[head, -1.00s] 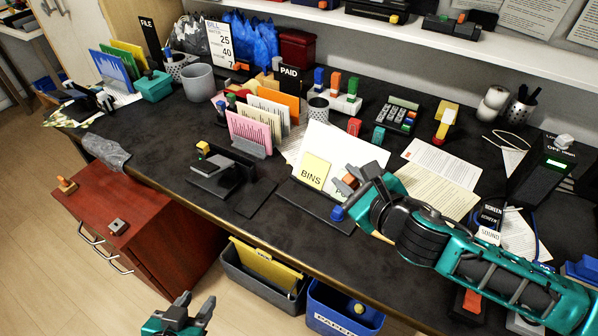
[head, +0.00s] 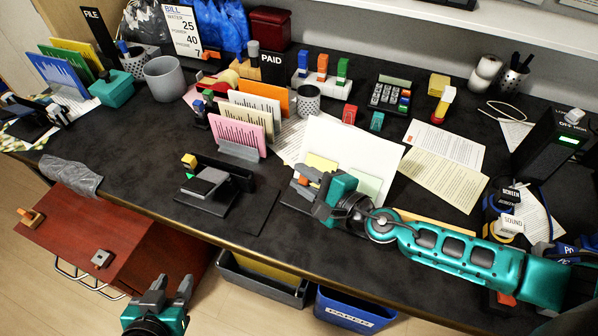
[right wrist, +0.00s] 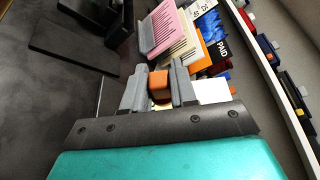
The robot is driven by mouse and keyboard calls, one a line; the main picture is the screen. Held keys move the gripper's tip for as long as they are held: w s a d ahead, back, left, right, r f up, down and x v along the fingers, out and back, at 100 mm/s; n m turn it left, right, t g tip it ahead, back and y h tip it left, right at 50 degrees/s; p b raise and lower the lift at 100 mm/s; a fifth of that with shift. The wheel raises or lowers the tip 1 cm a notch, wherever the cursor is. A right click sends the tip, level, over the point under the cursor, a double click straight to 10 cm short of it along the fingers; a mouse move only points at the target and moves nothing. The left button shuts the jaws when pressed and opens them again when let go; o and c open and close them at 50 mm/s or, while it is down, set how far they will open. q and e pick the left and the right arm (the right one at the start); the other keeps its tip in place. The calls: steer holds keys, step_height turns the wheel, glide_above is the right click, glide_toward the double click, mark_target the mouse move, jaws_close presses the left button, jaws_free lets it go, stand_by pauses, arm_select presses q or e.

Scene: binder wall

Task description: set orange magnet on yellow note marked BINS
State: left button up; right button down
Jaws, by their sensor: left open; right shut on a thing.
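My right gripper (head: 305,183) is shut on the orange magnet (head: 303,180), in front of the lower left of a white upright board (head: 350,143). In the right wrist view the orange magnet (right wrist: 159,79) sits between the two grey fingers. The yellow note (head: 322,163) shows only its upper part above the gripper; its BINS lettering is hidden. I cannot tell whether the magnet touches the note or board. A pale green note (head: 366,185) is on the board to the right, partly behind my arm. My left gripper (head: 171,290) is open and empty, low in front of the desk.
A black stand (head: 215,185) with a yellow block is left of the board. Upright coloured cards (head: 247,122) stand behind it. Papers (head: 440,165) lie at the right. A red cabinet (head: 110,235) and a blue paper bin (head: 350,312) are below the desk edge.

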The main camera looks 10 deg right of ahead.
steer(key=shift+d, duration=0.1)
steer(key=shift+s, duration=0.1)
steer(key=w+d+f+b, duration=0.2)
steer(key=b, duration=0.1)
steer(key=shift+w+f, duration=0.15)
steer(key=shift+w, duration=0.1)
steer(key=shift+w+d+f+b, duration=0.25)
steer(key=shift+w+b, duration=0.1)
steer(key=shift+b, duration=0.15)
steer(key=shift+w+d+r, duration=0.1)
steer(key=shift+w+d+f, duration=0.15)
steer(key=shift+f, duration=0.05)
stand_by(0.6)
steer(key=shift+w+d+f+b, duration=0.3)
steer(key=shift+w+b, duration=0.1)
steer(key=shift+b, duration=0.4)
stand_by(0.3)
